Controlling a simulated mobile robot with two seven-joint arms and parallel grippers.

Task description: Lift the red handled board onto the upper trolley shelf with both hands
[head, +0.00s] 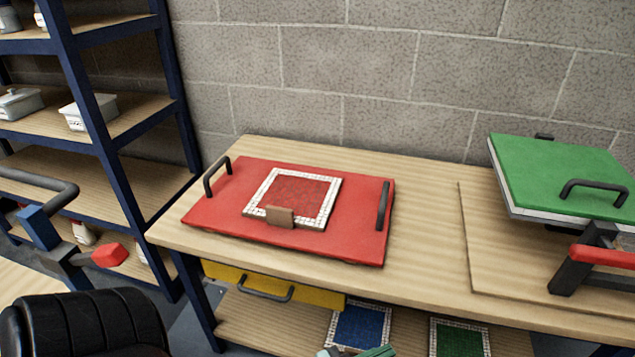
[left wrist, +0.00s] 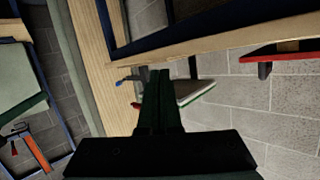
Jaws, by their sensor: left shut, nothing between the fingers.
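The red handled board (head: 225,215) lies flat on the wooden workbench, with a black handle at its left end (head: 215,177) and another at its right end (head: 384,206). A white-bordered red mosaic panel (head: 292,194) and a small brown block (head: 280,216) are on it. My left gripper (head: 368,352) shows only as greenish tips at the bottom edge, in front of the bench and apart from the board. In the left wrist view its dark fingers (left wrist: 160,75) are together and empty. My right gripper is not in view. I cannot clearly make out the upper trolley shelf.
A green handled board (head: 560,175) is raised at the right, beside a red-topped dark support (head: 590,257). Blue (head: 360,326) and green (head: 459,338) panels lie on the bench's lower shelf. A blue-framed rack (head: 95,100) stands left. A black padded object (head: 85,325) is at lower left.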

